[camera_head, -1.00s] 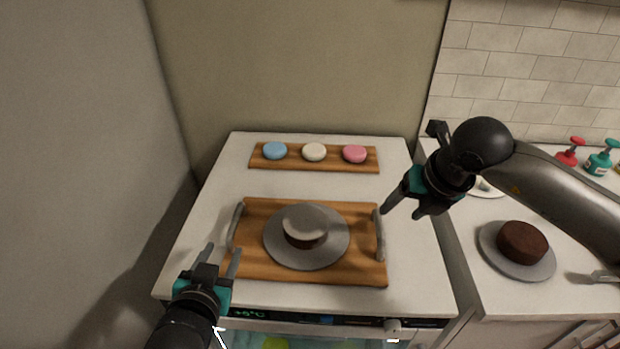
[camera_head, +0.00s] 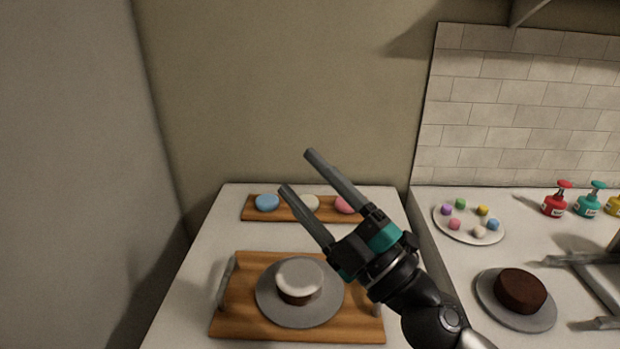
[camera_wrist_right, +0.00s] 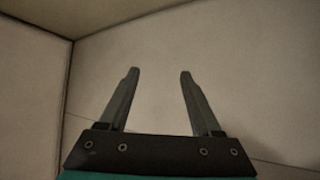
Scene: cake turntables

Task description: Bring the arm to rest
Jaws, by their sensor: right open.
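My right gripper (camera_head: 299,172) is open and empty in the head view. It is raised above the white counter, with its fingers pointing up and left toward the wall. In the right wrist view the right gripper (camera_wrist_right: 158,75) shows two parted fingers with only bare wall between them. My left gripper is out of the head view.
A wooden tray (camera_head: 230,325) bears a grey turntable (camera_head: 272,307) with a white-topped cake (camera_head: 300,279). Behind is a board (camera_head: 285,214) with blue, white and pink discs. At right are a chocolate cake (camera_head: 520,290), a plate (camera_head: 447,223) of coloured pieces and pump bottles (camera_head: 556,203).

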